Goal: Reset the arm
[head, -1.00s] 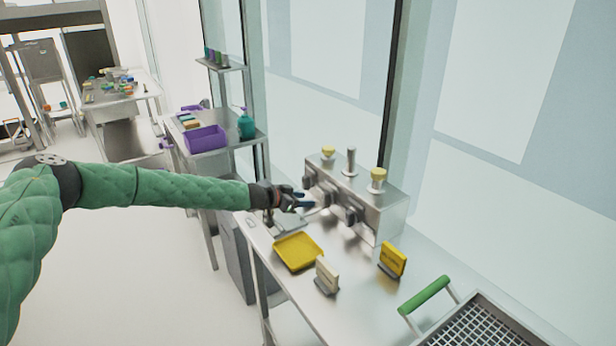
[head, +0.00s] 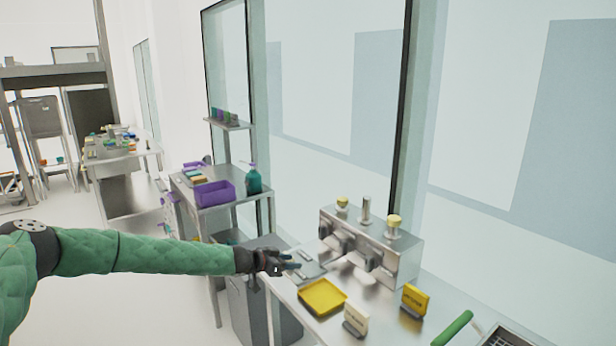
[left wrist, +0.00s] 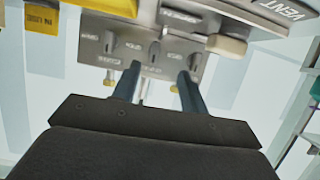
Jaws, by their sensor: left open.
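My left arm comes in from the left in a green padded sleeve. Its gripper (head: 290,265) is extended at the near left end of the steel bench, left of the steel machine (head: 370,245). In the left wrist view the two dark blue fingers (left wrist: 158,88) stand apart with nothing between them. Beyond the fingers the machine's front panel (left wrist: 125,48) shows, with knobs and labels. My right gripper is in neither view now.
A yellow tray (head: 322,297), a cream sign block (head: 355,321) and a yellow sign block (head: 414,301) sit on the bench. A purple bin (head: 215,194) and a teal bottle (head: 254,179) stand on a shelf unit behind. Open floor lies at left.

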